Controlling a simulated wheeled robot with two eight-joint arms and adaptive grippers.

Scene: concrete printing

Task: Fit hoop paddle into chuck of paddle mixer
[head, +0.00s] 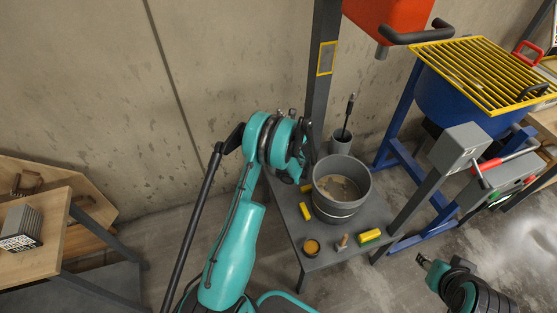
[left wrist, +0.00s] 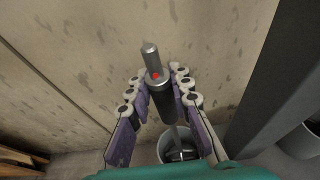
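The paddle mixer (head: 385,18) is an orange-red head on a dark column, with a short metal chuck (head: 381,52) below it. In the left wrist view, the fingers of my left gripper (left wrist: 162,85) close from both sides on the dark shaft of the hoop paddle (left wrist: 151,58), which has a silver upper tip and a red dot. Its lower end reaches down over or into a grey pot (left wrist: 163,151); the hoop is hard to make out. In the head view my left arm hides most of this. My right gripper (head: 424,264) is at lower right, its fingers unclear.
A grey pot (head: 341,146) holds a black-handled tool. A blue drum with yellow grate (head: 480,75) stands right.

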